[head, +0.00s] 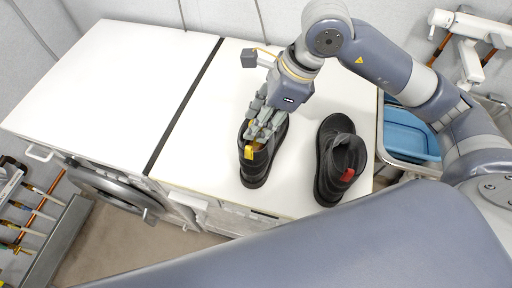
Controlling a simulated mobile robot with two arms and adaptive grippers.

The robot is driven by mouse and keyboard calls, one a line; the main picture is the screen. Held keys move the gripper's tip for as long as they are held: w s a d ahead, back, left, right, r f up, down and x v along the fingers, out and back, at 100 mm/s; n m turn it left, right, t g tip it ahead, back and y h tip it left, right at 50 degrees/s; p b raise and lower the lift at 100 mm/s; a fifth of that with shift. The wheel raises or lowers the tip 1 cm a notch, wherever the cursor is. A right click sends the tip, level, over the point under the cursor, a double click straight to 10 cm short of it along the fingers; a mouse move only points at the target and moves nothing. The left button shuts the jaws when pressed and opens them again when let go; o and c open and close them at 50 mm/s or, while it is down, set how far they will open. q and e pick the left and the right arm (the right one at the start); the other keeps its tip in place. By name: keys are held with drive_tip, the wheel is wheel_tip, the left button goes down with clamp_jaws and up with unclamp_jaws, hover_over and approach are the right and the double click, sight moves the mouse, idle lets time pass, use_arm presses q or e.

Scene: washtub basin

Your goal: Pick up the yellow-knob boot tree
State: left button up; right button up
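Two black boots stand on the white worktop in the head view. The left boot (256,172) has a yellow piece (249,153) showing at its opening, which looks like the yellow knob of the boot tree. My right gripper (262,131) reaches down over the left boot's opening, right by the yellow piece. Its fingers partly cover the boot, and I cannot tell whether they are closed on the knob. My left gripper is not in view.
The white worktop (125,75) is clear to the left, with a dark seam across it. A blue basin (408,135) sits in a sink at the right. A washer door (115,190) is below the front edge. A rack of tools (30,215) is at lower left.

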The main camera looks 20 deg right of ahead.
drive_tip(key=shift+c, duration=0.2)
clamp_jaws()
drive_tip(key=shift+r, duration=0.2)
